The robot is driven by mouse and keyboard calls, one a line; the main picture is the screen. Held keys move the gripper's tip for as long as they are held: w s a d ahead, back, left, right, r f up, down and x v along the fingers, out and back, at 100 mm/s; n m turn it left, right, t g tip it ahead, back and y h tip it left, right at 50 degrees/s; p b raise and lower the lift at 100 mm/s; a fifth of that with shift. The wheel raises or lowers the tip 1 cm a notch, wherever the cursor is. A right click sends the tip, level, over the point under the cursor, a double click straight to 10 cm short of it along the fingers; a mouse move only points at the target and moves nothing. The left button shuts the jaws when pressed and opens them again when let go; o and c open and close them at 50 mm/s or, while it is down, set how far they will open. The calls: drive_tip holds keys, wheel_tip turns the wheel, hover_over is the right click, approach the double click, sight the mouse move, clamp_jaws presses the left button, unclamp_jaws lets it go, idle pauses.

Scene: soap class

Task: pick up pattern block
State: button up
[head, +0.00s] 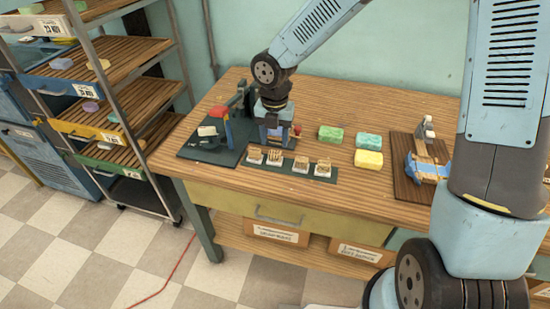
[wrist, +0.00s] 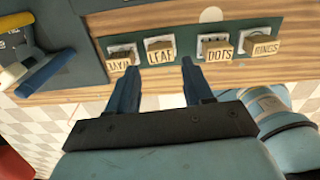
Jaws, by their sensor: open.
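Several small wooden pattern blocks stand in a row on white pads along a dark green strip (head: 312,175). In the wrist view their labels read LEAF (wrist: 160,50), DOTS (wrist: 218,48) and RINGS (wrist: 263,46); the leftmost block's label (wrist: 119,62) is hard to read. My gripper (wrist: 158,72) is open with nothing between its fingers.
A dark board with a press-like tool (head: 226,130) stands left of my gripper. Green (head: 331,134) and yellow (head: 368,159) soap bars lie to the right. Further right is a wooden board with a blue tool (head: 428,168). A shelf rack (head: 112,62) stands at the left.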

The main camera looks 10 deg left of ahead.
sight(275, 152)
drive_tip(key=shift+f, duration=2.8)
drive_tip(key=c, duration=0.8)
drive_tip(key=shift+r, duration=0.1)
